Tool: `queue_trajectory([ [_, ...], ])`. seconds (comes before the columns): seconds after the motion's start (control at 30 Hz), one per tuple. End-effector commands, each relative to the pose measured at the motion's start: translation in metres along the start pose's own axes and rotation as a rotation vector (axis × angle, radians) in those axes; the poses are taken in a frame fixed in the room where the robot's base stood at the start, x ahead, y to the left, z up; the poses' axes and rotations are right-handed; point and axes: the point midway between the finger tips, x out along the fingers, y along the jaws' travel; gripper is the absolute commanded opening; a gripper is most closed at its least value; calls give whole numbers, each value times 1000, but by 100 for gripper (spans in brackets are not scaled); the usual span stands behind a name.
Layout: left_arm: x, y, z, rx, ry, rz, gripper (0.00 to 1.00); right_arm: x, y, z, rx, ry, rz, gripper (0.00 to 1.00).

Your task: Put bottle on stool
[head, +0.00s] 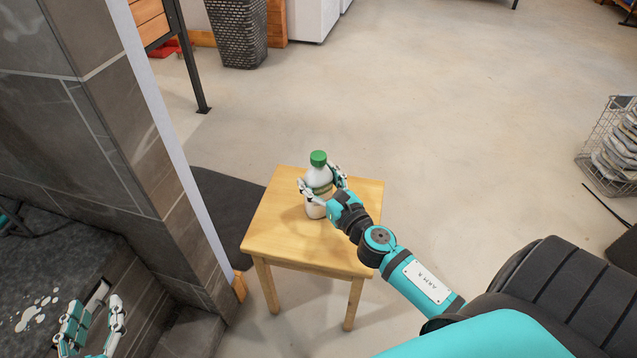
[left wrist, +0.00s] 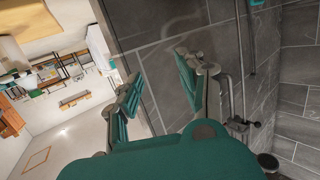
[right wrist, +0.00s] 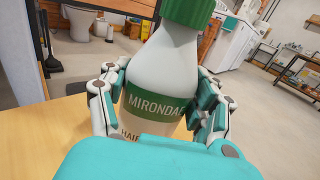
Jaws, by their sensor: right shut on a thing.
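A white bottle (head: 319,176) with a green cap and a green label band stands upright at the wooden stool (head: 275,233), over the middle of its square top. My right gripper (head: 322,187) is shut on the bottle, with fingers on both sides of its body. In the right wrist view the bottle (right wrist: 165,65) is held between the fingers, and the stool top (right wrist: 66,125) shows behind it. The bottle's base is partly hidden, so I cannot tell if it touches the top. My left gripper (head: 95,318) is open and empty at the lower left; it also shows in the left wrist view (left wrist: 157,72).
A grey tiled wall (head: 110,120) stands left of the stool, with a dark mat (head: 228,210) beside it. A wire basket (head: 612,145) stands at the right. A dark woven bin (head: 238,30) is at the back. Open concrete floor lies behind the stool.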

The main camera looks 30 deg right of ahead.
Motion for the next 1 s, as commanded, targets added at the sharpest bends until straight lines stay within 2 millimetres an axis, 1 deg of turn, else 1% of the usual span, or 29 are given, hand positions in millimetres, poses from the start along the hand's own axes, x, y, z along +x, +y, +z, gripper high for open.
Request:
queue_trajectory([
  [0.1,1,1,-6,-1,34,2,40,0,0,-1,-1,-2,0,17],
  [0.37,1,1,-7,-1,37,2,40,0,0,0,-1,-2,0,17],
  [0.67,1,2,-15,-1,85,5,40,0,0,-3,-1,-3,0,17],
  [0.7,1,2,-16,-2,89,5,40,0,0,-4,0,0,0,67],
  [0.87,1,2,-16,-2,86,5,40,0,0,-4,0,0,0,88],
  [1.0,1,3,-16,-2,86,6,40,0,0,-4,0,0,-1,88],
])
